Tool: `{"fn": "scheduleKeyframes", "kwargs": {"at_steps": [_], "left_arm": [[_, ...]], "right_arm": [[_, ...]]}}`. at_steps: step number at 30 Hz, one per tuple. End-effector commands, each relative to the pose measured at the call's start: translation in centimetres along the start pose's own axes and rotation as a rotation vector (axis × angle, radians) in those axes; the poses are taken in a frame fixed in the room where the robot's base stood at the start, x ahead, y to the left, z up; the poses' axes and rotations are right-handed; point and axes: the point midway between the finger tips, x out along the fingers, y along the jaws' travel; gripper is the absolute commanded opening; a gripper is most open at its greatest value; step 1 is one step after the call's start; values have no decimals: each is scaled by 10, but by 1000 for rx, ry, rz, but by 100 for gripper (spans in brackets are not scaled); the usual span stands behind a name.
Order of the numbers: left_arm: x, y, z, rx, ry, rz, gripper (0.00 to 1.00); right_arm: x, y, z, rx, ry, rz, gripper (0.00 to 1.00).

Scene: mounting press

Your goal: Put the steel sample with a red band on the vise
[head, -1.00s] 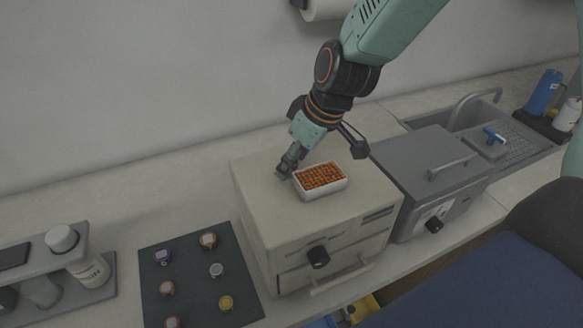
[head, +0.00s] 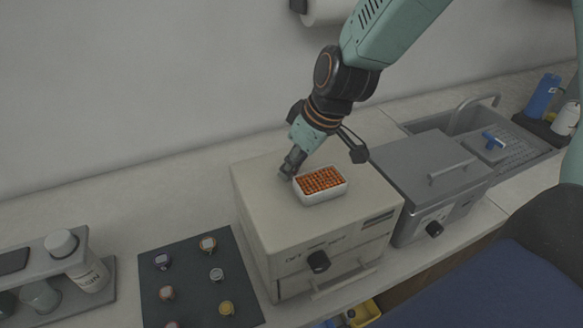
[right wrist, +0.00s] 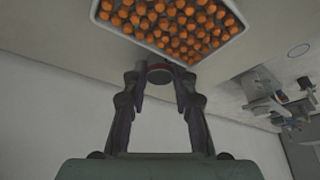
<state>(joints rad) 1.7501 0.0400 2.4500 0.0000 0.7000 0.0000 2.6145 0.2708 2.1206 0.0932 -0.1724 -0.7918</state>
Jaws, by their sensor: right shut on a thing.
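My right gripper (head: 288,168) is low over the top of the beige oven-like box, close to the left side of a white tray of orange beads. In the right wrist view its fingers (right wrist: 160,78) are shut on a small round grey sample with a red band (right wrist: 160,70), which is beside the tray's rim. In the head view the held sample is hidden by the gripper. I cannot tell if it touches the box top. I cannot make out the vise for certain. My left gripper is not in view.
The white tray (head: 322,196) of orange beads sits on the beige box (head: 262,208). A dark mat (head: 190,282) with several small round samples lies left of it. A grey lidded bath (head: 420,155) stands right. A bottle rack (head: 98,285) is at far left.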

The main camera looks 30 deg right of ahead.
Motion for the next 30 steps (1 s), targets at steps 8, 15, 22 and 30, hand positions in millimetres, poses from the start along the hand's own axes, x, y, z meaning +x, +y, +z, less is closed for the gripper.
{"fn": "scheduleKeyframes", "kwargs": {"at_steps": [8,15,22,30], "left_arm": [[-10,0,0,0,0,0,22],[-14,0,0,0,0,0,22],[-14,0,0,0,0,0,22],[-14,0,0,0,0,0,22]], "right_arm": [[-25,1,-12,-1,5,2,0],[-68,1,-29,-1,5,3,0],[-90,0,-38,0,2,1,0],[-94,-1,-37,0,0,0,0]]}}
